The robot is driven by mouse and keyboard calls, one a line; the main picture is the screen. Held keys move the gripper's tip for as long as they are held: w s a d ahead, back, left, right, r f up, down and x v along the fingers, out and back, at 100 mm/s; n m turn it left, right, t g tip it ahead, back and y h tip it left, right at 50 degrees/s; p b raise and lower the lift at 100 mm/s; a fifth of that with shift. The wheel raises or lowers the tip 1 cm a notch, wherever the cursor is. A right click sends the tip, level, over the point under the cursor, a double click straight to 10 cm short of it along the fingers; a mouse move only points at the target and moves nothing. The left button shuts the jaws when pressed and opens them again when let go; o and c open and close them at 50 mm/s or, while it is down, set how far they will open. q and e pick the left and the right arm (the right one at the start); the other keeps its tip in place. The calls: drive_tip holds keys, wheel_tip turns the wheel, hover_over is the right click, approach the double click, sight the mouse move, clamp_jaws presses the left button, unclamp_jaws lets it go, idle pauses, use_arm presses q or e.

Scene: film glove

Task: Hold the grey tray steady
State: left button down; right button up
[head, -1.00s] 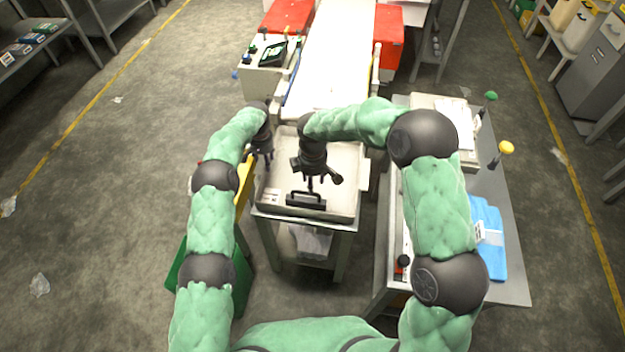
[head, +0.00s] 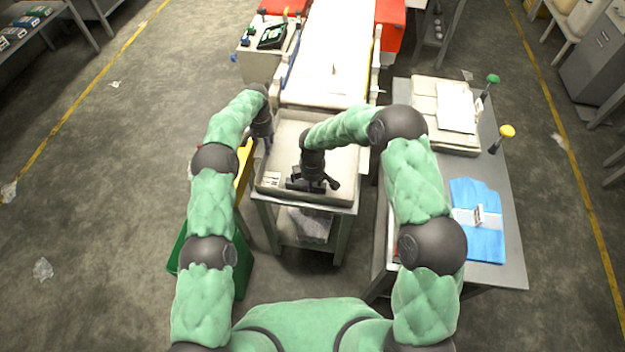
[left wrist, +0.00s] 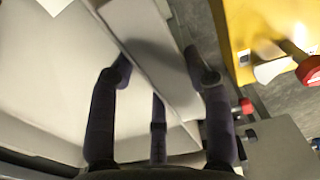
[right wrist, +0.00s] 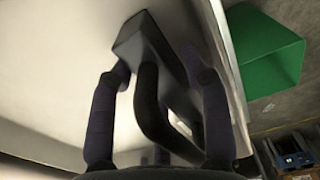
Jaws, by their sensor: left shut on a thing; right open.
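The grey tray (head: 346,185) is shallow and pale, and sits on a small stand in the middle of the head view. My left gripper (head: 264,139) is at its left side, shut on the tray wall (left wrist: 150,45), with fingers on both sides of it in the left wrist view. My right gripper (head: 314,187) is open inside the tray's near part, above a black-handled tool (head: 294,185). In the right wrist view its fingers stand either side of the black handle (right wrist: 152,105). Contact with the handle cannot be told.
A white-topped conveyor (head: 330,60) stands behind the tray. A metal table (head: 485,160) on the right holds a blue folded item (head: 480,240), a pale tray with papers (head: 455,110), and yellow and green knobs. A green bin (head: 238,270) is on the floor at left.

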clamp_jaws()
drive_tip(key=shift+w+d, duration=0.15)
drive_tip(key=shift+w, duration=0.55)
idle(1.4)
